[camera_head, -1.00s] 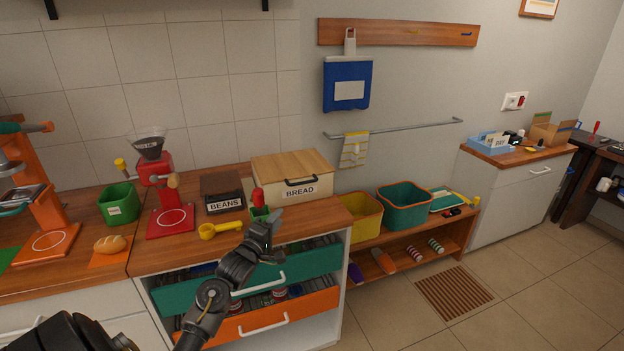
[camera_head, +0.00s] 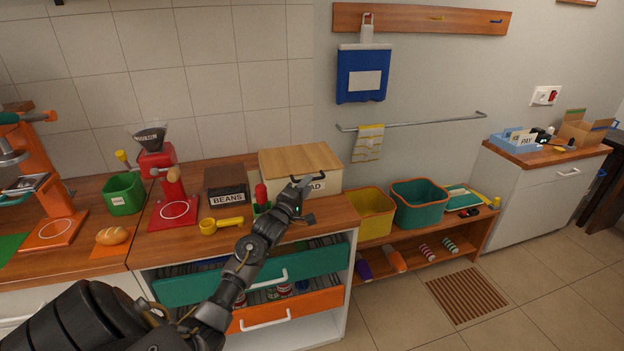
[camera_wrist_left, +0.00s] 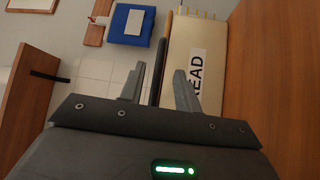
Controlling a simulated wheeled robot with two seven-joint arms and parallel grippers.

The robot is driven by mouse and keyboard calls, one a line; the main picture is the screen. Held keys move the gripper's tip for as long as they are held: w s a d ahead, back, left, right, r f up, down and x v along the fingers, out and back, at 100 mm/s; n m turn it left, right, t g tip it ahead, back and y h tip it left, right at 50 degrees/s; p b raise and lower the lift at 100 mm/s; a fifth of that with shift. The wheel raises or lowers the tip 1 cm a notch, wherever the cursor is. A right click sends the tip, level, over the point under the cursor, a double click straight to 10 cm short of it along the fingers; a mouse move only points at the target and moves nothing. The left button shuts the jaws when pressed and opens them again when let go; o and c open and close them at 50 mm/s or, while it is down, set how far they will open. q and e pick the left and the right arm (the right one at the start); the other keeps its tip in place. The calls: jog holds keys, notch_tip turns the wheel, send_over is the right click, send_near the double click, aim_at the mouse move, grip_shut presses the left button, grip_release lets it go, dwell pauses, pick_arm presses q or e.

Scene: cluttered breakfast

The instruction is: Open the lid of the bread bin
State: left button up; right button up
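The bread bin (camera_head: 330,178) is a cream box with a wooden lid (camera_head: 297,158), which lies shut on top. It stands at the right end of the counter. Its dark handle (camera_head: 326,173) is at the front edge of the lid. My left gripper (camera_head: 303,187) is in front of the bin, hiding part of the handle and of the BREAD label. In the left wrist view, its two fingers (camera_wrist_left: 160,88) are apart, with the dark handle bar (camera_wrist_left: 158,68) seen between or just beyond them. I cannot tell if they touch it. My right gripper is not in view.
A BEANS box (camera_head: 225,187), a yellow scoop (camera_head: 221,225) and a green holder with a red-handled tool (camera_head: 261,198) stand left of my gripper. Below, a teal drawer (camera_head: 200,286) and an orange drawer (camera_head: 265,319) stick out. Yellow (camera_head: 371,216) and teal bins stand to the right.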

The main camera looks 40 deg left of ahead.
pick_arm(q)
jog(key=shift+x, duration=1.9)
jog(key=shift+c, duration=0.4)
grip_shut()
